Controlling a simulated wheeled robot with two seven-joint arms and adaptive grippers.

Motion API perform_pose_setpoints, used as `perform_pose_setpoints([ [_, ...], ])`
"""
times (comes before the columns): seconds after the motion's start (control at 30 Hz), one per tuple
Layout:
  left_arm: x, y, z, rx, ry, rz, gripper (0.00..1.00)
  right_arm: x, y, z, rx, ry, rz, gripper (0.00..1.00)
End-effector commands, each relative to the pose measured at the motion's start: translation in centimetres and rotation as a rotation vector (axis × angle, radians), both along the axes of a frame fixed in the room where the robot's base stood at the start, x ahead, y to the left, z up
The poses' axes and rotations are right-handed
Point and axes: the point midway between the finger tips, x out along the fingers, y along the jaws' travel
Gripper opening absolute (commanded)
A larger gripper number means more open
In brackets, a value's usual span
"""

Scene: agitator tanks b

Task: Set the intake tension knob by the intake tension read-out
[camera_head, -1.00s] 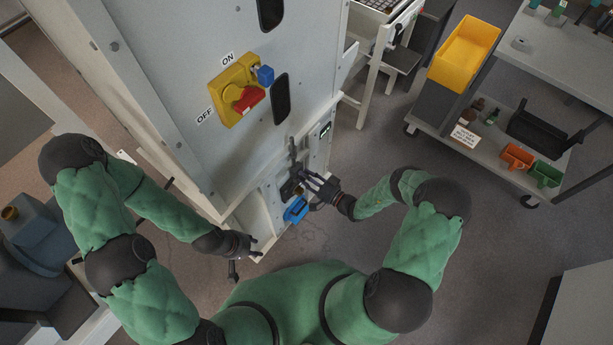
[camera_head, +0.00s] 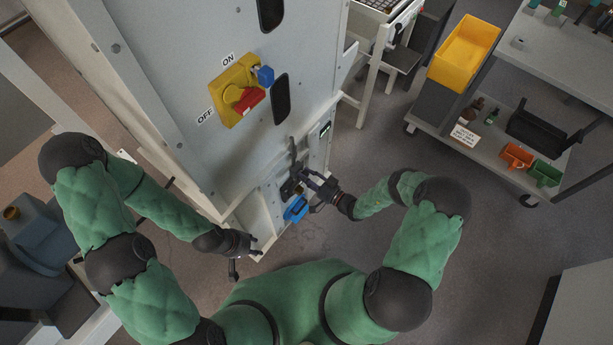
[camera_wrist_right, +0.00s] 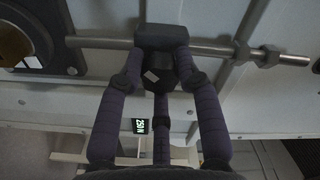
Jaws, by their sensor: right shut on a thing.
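My right gripper (camera_head: 309,180) is at the lower front panel of the tall grey cabinet. In the right wrist view, its fingers (camera_wrist_right: 160,68) are shut around a dark knob (camera_wrist_right: 159,80), partly hidden by them. A small lit read-out (camera_wrist_right: 141,126) shows below the knob there; its digits begin with about 25, but I cannot read them surely. What looks like the same read-out (camera_head: 326,127) sits at the panel's right edge in the head view, too small to read. My left gripper (camera_head: 246,245) hangs by the cabinet's lower left corner; its fingers are too small to judge.
A metal bar (camera_wrist_right: 105,43) with a dark block crosses behind the fingers. A blue part (camera_head: 296,209) sits just below my right gripper. A yellow-and-red ON/OFF switch (camera_head: 238,91) is higher on the cabinet. A cart with a yellow bin (camera_head: 465,52) stands at right. Floor between is clear.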

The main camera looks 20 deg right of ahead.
Motion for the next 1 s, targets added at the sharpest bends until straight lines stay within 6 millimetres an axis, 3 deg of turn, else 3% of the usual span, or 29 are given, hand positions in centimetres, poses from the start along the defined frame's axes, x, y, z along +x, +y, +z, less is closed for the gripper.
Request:
perform_pose_setpoints([
  [0.07,0.0,0.0,0.0,0.000,0.000,0.000,0.40,0.2,-0.2,0.1,-0.001,-0.002,-0.004,0.02],
  [0.1,0.0,0.0,0.0,0.000,0.000,0.000,0.40,0.2,-0.2,0.1,-0.001,-0.002,-0.004,0.41],
  [0.17,0.0,0.0,0.0,0.000,0.000,0.000,0.40,0.2,-0.2,0.1,-0.001,-0.002,-0.004,0.57],
  [0.63,0.0,0.0,0.0,0.000,0.000,0.000,0.40,-0.6,-0.7,0.0,0.000,0.001,-0.004,0.58],
  [1.0,0.0,0.0,0.0,0.000,0.000,0.000,0.40,-5.9,-4.9,0.0,-0.001,0.001,-0.008,0.58],
])
